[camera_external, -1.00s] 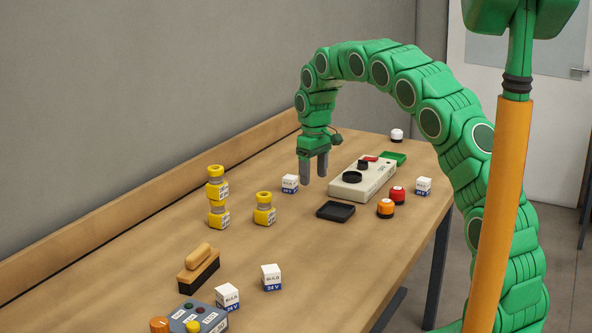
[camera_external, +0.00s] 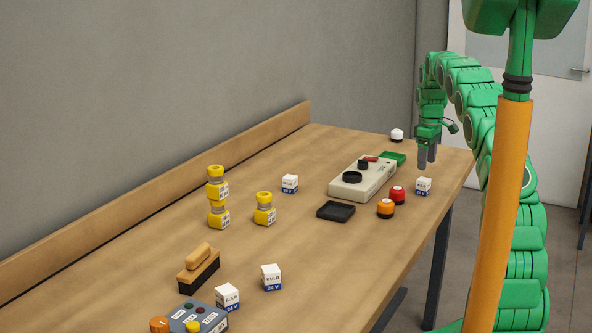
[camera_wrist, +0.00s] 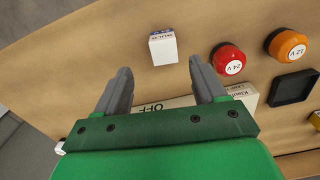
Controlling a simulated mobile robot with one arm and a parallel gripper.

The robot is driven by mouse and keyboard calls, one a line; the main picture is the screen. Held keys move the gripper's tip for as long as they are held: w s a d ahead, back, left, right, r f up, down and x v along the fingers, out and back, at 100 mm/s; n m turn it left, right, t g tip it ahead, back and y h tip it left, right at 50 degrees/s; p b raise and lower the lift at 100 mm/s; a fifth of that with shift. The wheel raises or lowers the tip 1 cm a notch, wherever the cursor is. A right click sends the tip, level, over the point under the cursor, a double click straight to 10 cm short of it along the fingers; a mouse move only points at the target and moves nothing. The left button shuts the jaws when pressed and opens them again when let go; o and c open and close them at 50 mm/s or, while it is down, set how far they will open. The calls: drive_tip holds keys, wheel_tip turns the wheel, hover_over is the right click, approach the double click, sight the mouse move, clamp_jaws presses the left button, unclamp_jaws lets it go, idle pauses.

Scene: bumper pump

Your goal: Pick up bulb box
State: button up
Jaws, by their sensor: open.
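A red button (camera_external: 397,195) and an orange button (camera_external: 385,208) stand just left of the nearest box. Yellow parts (camera_external: 264,209) and a brush (camera_external: 198,268) stand on the table (camera_external: 190,230).

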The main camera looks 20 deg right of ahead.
sight(424, 179)
drive_tip(key=shift+d+f, duration=0.2)
drive_tip(key=shift+d, duration=0.05)
wheel_tip(424, 179, down, 2)
drive_tip(key=shift+s+f, duration=0.1)
drive_tip(key=shift+s, duration=0.05)
drive_tip(key=shift+a+f, duration=0.15)
drive_tip(key=shift+f, duration=0.75)
drive_tip(key=shift+a+f, duration=0.2)
drive_tip(key=shift+f, duration=0.75)
drive_tip(key=shift+a+f, duration=0.15)
drive_tip(key=shift+f, duration=0.75)
drive_tip(key=c, duration=1)
drive_tip(key=shift+r, duration=0.1)
drive_tip(key=shift+c, duration=0.2)
